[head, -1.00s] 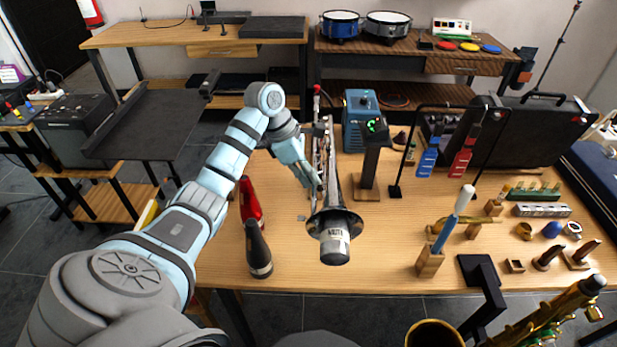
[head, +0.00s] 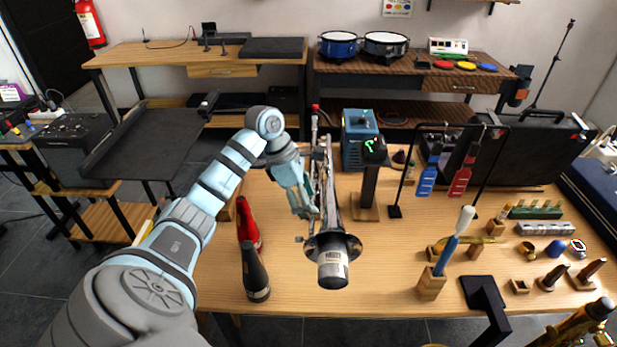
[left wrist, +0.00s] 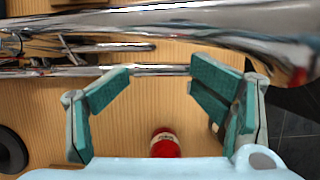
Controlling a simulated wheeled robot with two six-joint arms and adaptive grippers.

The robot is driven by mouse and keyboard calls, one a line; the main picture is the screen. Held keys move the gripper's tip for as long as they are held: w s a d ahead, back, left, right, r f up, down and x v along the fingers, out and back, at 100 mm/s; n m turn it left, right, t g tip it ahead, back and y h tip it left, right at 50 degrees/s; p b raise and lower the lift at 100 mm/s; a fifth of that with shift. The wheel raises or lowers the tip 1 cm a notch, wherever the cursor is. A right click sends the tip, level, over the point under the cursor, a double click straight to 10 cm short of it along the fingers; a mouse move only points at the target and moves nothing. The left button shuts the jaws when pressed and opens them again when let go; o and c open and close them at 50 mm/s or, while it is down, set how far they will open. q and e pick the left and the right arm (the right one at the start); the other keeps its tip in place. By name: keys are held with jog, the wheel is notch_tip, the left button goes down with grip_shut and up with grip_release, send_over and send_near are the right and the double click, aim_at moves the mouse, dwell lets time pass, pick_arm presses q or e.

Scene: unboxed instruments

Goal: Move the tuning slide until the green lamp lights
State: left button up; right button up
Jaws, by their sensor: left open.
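A silver brass instrument (head: 328,185) lies lengthwise on the table, its bell towards me with a dark and silver mute (head: 333,272) in it. Its shiny tubes cross the top of the left wrist view (left wrist: 160,17). Which tube is the tuning slide I cannot tell. My left gripper (head: 308,213) is beside the instrument's left side, just behind the bell. In the left wrist view its green-padded fingers (left wrist: 160,72) are spread, with a thin silver tube at the fingertips. A black tuner (head: 375,150) on a post shows green marks; I cannot make out a separate lamp. My right gripper is not in view.
A red bottle-shaped object (head: 247,225) and a black one (head: 255,272) stand left of the bell. A blue box (head: 360,130) is behind the tuner. A black rack (head: 478,125) with blue and red tools stands right. Table between bell and wooden blocks is fairly clear.

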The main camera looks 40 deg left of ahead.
pick_arm(q)
jog(key=shift+o, duration=0.6)
jog(key=v, duration=0.8)
jog(key=shift+s+d+r, duration=0.2)
jog(key=shift+s+d, duration=0.15)
